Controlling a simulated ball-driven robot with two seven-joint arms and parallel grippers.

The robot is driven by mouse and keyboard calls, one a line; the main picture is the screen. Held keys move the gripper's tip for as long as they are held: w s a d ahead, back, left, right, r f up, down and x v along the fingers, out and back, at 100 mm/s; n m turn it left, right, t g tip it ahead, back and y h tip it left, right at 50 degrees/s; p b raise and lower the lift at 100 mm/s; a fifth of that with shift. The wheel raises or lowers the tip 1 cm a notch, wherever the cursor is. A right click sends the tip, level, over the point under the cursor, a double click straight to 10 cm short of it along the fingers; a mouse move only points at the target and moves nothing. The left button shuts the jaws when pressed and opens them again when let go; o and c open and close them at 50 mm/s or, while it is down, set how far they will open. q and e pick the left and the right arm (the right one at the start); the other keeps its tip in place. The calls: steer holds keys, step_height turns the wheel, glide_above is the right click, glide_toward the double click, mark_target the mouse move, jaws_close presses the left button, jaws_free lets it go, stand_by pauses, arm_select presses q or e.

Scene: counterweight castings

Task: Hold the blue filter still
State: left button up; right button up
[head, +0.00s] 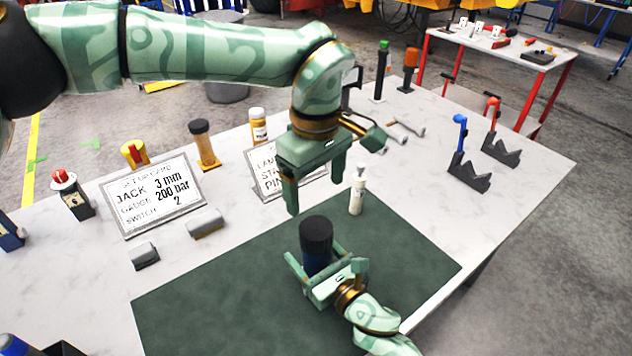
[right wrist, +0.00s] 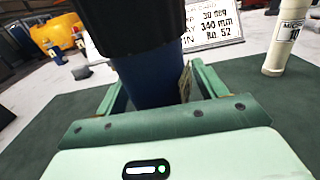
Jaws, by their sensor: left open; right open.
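The blue filter (head: 318,262) stands upright on the dark green mat (head: 220,300), with a wide black cap on top. In the right wrist view the blue filter (right wrist: 150,78) sits between the fingers of my right gripper (right wrist: 160,85), which is open around its blue body. A gap shows on the right side; contact on the left cannot be told. In the head view my right gripper (head: 313,258) reaches it from the front. My left gripper (head: 315,195) is open and empty, pointing down above the mat's back edge, behind and above the filter. The filter's base is hidden.
A white bottle (head: 357,190) stands close behind the filter. Blue-handled (head: 468,165) and red-handled (head: 500,140) clamps stand at right. The mat's left is clear.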

steer(key=v, duration=1.5)
steer(key=shift+b, duration=0.35)
steer(key=shift+s+d, duration=0.4)
steer(key=shift+s, duration=0.15)
